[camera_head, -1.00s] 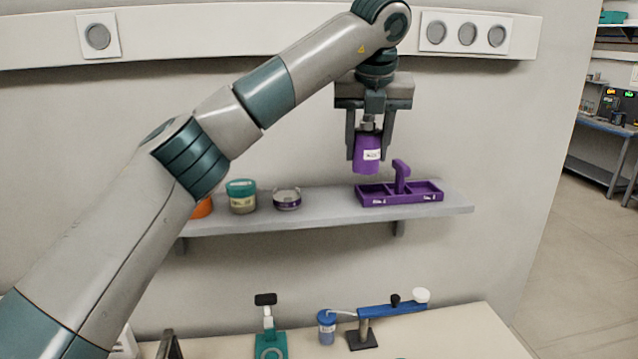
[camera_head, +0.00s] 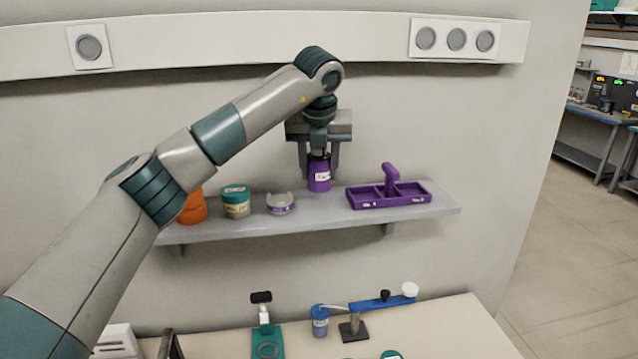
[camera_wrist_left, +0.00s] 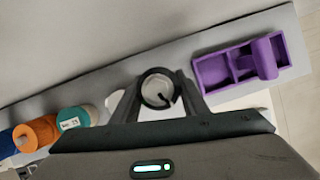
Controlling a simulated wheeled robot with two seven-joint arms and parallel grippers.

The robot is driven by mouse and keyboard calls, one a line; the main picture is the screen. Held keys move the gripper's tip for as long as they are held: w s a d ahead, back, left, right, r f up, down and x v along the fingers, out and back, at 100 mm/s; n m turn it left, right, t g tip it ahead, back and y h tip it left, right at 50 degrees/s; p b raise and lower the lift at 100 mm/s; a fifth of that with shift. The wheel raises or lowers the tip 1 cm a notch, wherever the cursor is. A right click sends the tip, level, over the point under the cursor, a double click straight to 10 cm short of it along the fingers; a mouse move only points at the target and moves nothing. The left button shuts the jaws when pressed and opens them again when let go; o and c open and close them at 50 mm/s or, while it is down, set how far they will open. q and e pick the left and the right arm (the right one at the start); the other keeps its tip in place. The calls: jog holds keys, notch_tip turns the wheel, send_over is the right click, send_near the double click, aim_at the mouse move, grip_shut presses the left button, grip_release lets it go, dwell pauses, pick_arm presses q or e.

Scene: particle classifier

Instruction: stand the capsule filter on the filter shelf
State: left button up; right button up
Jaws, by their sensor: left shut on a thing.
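The purple capsule filter (camera_head: 319,180) with a white label is upright in my left gripper (camera_head: 321,171), whose fingers are shut on it from both sides. In the left wrist view the filter's round top (camera_wrist_left: 157,90) shows between the fingers. It is over the grey filter shelf (camera_head: 330,213), between the clear-topped jar and the purple tray. Its base is at or just above the shelf's surface; I cannot tell if it touches. My right gripper is not in view.
On the shelf stand an orange container (camera_head: 192,208), a teal-lidded jar (camera_head: 236,202), a low clear jar with a purple band (camera_head: 280,204), and a purple divided tray (camera_head: 410,198) with a handle. Below, a bench (camera_head: 450,330) holds a blue-armed stand (camera_head: 375,304) and a teal device (camera_head: 266,342).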

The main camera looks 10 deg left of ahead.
aim_at(319, 183)
pick_arm(q)
jog(key=shift+f+p, duration=1.25)
jog(key=shift+f, duration=0.65)
jog(key=shift+f, duration=0.15)
jog(key=o, duration=1.4)
jog(key=shift+c, duration=0.2)
